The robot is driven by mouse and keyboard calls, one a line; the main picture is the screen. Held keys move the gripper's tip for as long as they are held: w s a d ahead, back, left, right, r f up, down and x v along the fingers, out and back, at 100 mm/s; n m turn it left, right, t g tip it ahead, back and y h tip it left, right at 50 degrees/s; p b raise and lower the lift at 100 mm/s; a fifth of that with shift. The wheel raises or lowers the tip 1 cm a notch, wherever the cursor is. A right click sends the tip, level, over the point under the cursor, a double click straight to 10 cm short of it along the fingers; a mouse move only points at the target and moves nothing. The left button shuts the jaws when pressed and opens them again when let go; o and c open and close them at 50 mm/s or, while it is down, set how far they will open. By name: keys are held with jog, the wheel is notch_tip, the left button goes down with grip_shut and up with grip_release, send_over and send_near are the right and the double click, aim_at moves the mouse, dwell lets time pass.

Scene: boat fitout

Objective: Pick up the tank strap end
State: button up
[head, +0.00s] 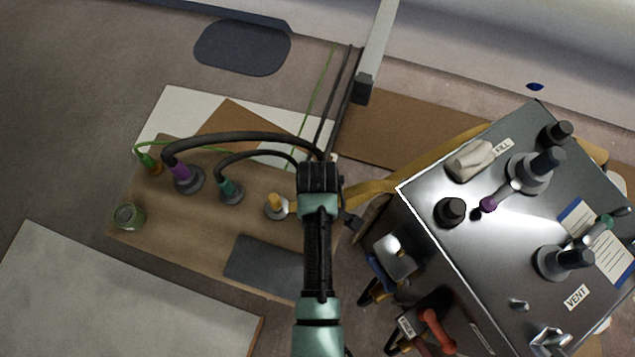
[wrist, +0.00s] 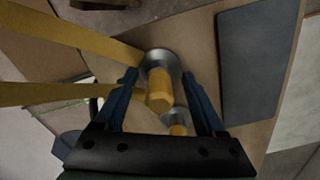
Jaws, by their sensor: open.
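The yellow tank strap (head: 372,188) runs from the steel tank (head: 470,255) leftward toward my arm in the head view. In the wrist view two yellow strap lengths (wrist: 85,32) come in from the left, and the lower one (wrist: 45,94) passes behind my left finger. Where the strap ends is partly hidden. My gripper (wrist: 160,78) is open, its blue fingers on either side of a yellow-topped round fitting (wrist: 159,95). I cannot tell whether they touch it. In the head view my arm hides the fingers.
The brown board (head: 150,215) carries a purple-collared fitting (head: 182,178), a green-collared fitting (head: 230,190) and a dark grey pad (head: 262,265). Black hoses (head: 240,140) arch close to my wrist. A green-rimmed jar (head: 129,215) stands at the board's left edge.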

grip_shut()
dwell(0.3)
notch_tip(320, 180, up, 10)
jog(key=p, duration=0.5)
